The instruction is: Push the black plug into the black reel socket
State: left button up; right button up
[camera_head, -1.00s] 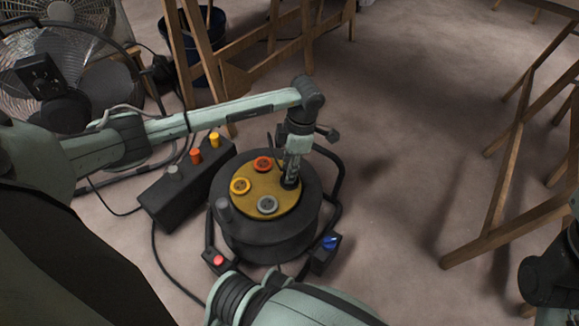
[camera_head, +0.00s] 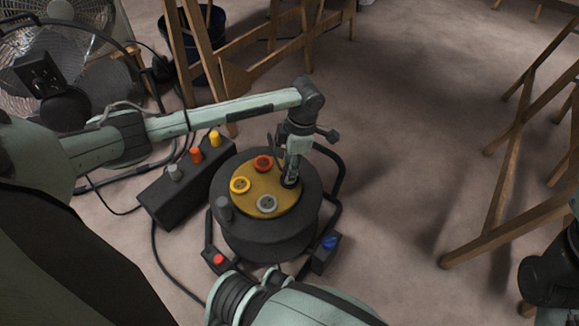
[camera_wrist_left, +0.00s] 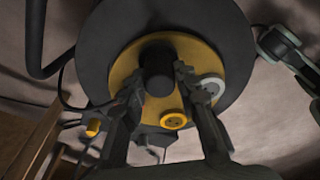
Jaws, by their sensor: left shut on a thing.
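The cable reel (camera_head: 270,232) is a dark drum with a yellow face (camera_head: 258,180) carrying orange, yellow and grey sockets. My left gripper (camera_head: 290,180) points down at the right side of this face, where the black socket lies beneath it. In the left wrist view the fingers (camera_wrist_left: 158,82) are shut on the black plug (camera_wrist_left: 157,62), a dark cylinder seen nearly end-on. The plug covers the black socket, so I cannot tell how deep it sits. The yellow socket (camera_wrist_left: 174,121) and grey socket (camera_wrist_left: 210,88) show beside the fingers. My right gripper is not identifiable.
A dark box (camera_head: 180,200) with grey, orange and yellow plugs stands left of the reel. A red plug (camera_head: 218,259) and a blue plug (camera_head: 330,242) sit at the reel's feet. Wooden trestles (camera_head: 500,200) stand right and behind. Floor right of the reel is clear.

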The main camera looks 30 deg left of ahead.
pick_arm(q)
jog(key=shift+f, duration=0.2)
jog(key=o, duration=1.1)
jog(key=shift+o, duration=0.2)
jog(key=shift+r, duration=0.1)
notch_tip(320, 180, up, 12)
jog(key=w+d, duration=0.1)
jog(key=shift+d, duration=0.2)
